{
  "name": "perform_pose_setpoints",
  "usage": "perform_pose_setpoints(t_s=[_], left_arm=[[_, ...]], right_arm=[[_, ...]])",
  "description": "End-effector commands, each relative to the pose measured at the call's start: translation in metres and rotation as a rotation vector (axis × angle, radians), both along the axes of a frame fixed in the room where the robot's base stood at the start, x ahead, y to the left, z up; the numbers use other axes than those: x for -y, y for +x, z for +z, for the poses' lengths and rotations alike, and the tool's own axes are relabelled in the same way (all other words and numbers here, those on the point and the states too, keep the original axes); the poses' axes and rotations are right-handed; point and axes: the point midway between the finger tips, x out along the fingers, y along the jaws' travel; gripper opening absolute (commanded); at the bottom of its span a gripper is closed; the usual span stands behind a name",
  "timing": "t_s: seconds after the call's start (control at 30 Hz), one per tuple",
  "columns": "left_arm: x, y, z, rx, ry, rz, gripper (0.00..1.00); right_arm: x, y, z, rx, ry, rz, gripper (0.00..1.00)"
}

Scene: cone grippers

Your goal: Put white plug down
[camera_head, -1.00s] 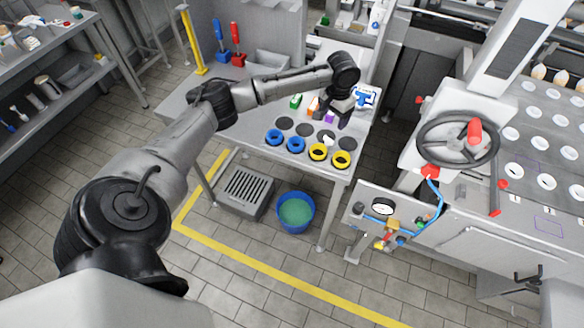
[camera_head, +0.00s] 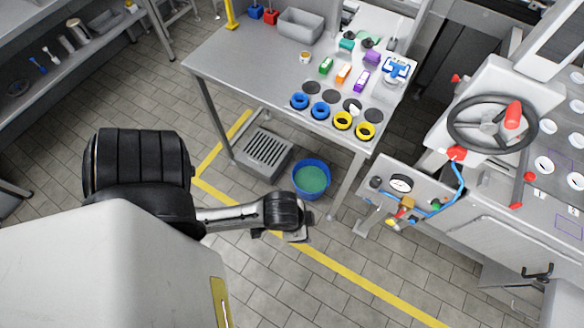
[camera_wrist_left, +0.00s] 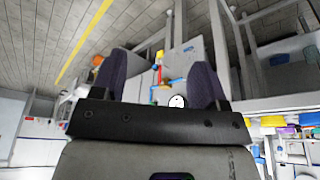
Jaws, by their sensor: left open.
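A small white piece, probably the white plug (camera_head: 354,109), sits at one of the dark round discs (camera_head: 331,96) on the grey table (camera_head: 225,70). It is small, so its exact pose is hard to tell. My left gripper (camera_head: 292,236) is low in front of the table, above the floor and well away from the plug. In the left wrist view my left gripper (camera_wrist_left: 157,82) shows its two dark fingers wide apart with nothing held between them. My right gripper is in neither view.
Two blue rings (camera_head: 320,111) and two yellow rings (camera_head: 343,120) line the table's front edge. Coloured blocks (camera_head: 343,74) and a grey bin (camera_head: 300,25) stand behind. A blue bucket (camera_head: 311,178) is under the table. A handwheel machine (camera_head: 492,123) stands right.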

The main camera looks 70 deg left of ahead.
Motion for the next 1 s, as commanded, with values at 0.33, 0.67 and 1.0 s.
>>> perform_pose_setpoints(t_s=[0.33, 0.67, 1.0], left_arm=[[-0.008, -0.025, 0.011, 0.010, 0.035, 0.048, 0.72], [-0.007, -0.024, 0.010, 0.009, 0.033, 0.047, 0.72], [-0.009, 0.071, 0.049, 0.259, 0.034, 0.048, 0.72]], right_arm=[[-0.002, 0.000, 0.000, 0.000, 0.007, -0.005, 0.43], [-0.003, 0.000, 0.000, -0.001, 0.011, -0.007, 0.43], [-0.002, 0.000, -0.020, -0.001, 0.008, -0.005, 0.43]])
